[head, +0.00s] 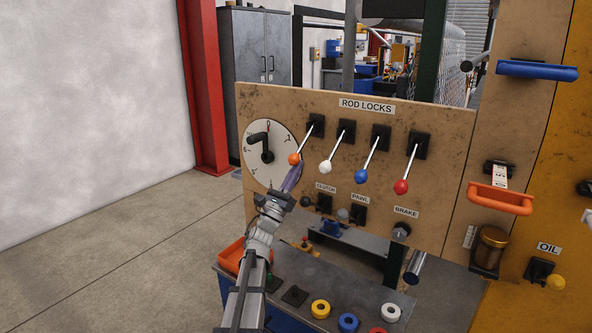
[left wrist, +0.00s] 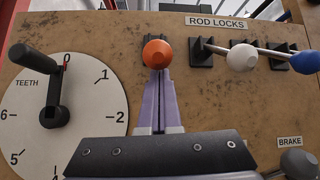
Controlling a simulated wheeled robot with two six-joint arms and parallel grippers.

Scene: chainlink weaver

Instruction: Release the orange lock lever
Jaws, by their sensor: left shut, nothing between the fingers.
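The orange lock lever (head: 294,159) is the leftmost of the row of levers under the ROD LOCKS label. Its rod slants down and left from a black mount to an orange knob. In the left wrist view the orange knob (left wrist: 157,53) sits just beyond my fingertips, in front of its black mount. My left gripper (head: 293,173) is shut and empty, with its purple fingers pointing up at the knob from just below. It also shows in the left wrist view (left wrist: 159,80). I cannot tell whether the fingertips touch the knob. My right gripper is not in view.
White (head: 326,167), blue (head: 361,176) and red (head: 401,187) knobbed levers stand to the right. A TEETH dial (head: 262,170) with a black pointer is on the left. The CLUTCH, PAWL and BRAKE controls sit below. A bench (head: 408,303) with coloured rings is beneath.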

